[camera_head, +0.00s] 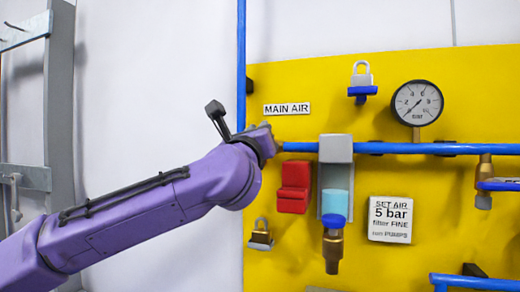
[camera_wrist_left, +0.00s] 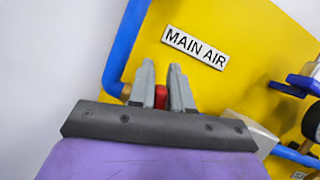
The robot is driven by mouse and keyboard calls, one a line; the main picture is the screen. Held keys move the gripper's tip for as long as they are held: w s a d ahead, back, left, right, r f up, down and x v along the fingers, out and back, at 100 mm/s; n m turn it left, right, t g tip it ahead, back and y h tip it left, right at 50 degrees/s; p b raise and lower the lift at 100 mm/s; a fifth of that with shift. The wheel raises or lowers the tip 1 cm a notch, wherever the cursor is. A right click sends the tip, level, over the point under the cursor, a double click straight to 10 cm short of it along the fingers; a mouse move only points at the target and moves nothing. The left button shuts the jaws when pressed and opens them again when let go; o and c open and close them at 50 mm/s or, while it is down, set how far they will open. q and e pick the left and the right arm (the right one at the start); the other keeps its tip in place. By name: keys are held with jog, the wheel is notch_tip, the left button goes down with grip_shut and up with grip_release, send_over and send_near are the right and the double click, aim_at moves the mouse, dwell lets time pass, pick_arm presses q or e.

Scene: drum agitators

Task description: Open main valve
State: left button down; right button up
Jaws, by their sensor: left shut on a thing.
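The main valve is at the left end of the blue pipe, under the "MAIN AIR" label (camera_head: 287,109). In the left wrist view, the label (camera_wrist_left: 195,47) stands just beyond my fingertips. My left gripper (camera_wrist_left: 162,82) is shut on a small red part (camera_wrist_left: 161,97), which appears to be the main valve's handle. A brass fitting (camera_wrist_left: 126,91) shows beside the left finger. In the head view my purple wrist hides most of the valve and the fingers, so the handle's angle cannot be told. My right gripper is in neither view.
The yellow panel (camera_head: 390,262) carries a pressure gauge (camera_head: 417,103), a padlock on a blue bracket (camera_head: 362,90), a red block (camera_head: 294,187), a filter unit (camera_head: 336,150) and a "SET AIR 5 bar" sign (camera_head: 390,220). A vertical blue pipe (camera_head: 241,60) runs close beside my wrist.

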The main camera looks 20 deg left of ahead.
pick_arm(q)
jog(key=n+y+b, duration=0.1)
jog(key=n, duration=0.3)
jog(key=shift+a+f+g+y+b, duration=0.15)
jog(key=shift+a+g+y+b, duration=0.15)
jog(key=shift+a+y+b, duration=0.1)
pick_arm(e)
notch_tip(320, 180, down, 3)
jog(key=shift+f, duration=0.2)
pick_arm(q)
jog(key=c, duration=1.4)
grip_release()
jog(key=shift+o, duration=1.3)
jog(key=shift+w+d, duration=0.1)
jog(key=shift+d, duration=0.05)
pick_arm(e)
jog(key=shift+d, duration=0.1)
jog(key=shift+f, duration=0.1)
